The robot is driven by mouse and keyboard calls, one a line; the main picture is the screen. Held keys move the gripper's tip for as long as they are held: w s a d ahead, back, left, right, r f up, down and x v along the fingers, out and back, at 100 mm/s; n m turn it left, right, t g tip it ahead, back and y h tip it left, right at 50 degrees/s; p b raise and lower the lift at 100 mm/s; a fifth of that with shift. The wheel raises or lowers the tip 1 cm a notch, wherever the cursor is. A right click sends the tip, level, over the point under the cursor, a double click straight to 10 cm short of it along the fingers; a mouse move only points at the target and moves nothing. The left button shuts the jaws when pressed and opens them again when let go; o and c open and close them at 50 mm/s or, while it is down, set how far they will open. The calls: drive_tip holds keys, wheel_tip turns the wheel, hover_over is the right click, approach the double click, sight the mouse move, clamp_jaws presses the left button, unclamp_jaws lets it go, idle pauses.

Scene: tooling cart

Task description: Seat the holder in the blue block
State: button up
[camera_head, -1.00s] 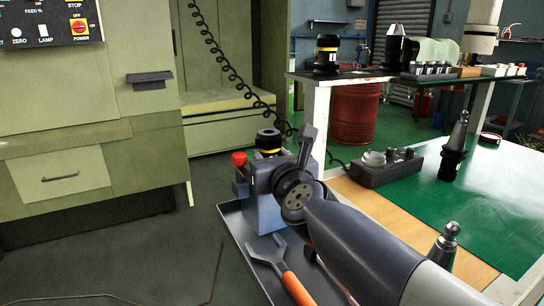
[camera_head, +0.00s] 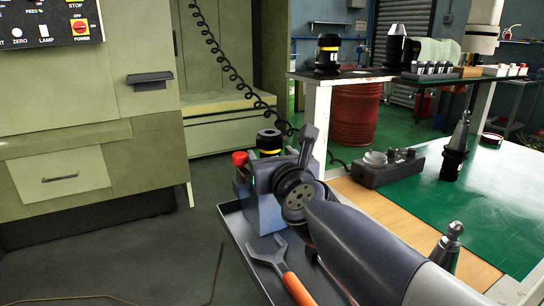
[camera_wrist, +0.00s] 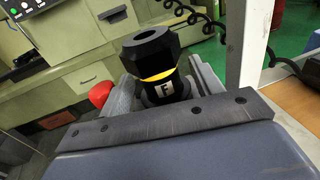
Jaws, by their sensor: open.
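A black holder (camera_wrist: 157,70) with a yellow ring and a white F label stands upright in the wrist view. Its black top and yellow ring also show in the head view (camera_head: 268,143), past my wrist. My gripper (camera_wrist: 163,88) is open, with a grey finger on each side of the holder; I cannot tell whether they touch it. The gripper's blue-grey body hides the lower part of the holder in the wrist view. I cannot make out the blue block for sure; what the holder stands in is hidden.
A red cap (camera_head: 240,159) is close left of the holder. A grey tray (camera_head: 238,230) below carries an orange-handled wrench (camera_head: 297,288). Taper holders (camera_head: 455,150) and a control box (camera_head: 388,167) stand on the bench at right. The green machine (camera_head: 85,150) is at left.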

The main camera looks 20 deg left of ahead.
drive_tip(key=shift+f, duration=0.25)
drive_tip(key=p+v, duration=0.1)
drive_tip(key=v, duration=1)
drive_tip(key=shift+r+p, duration=0.25)
drive_tip(key=shift+p, duration=0.05)
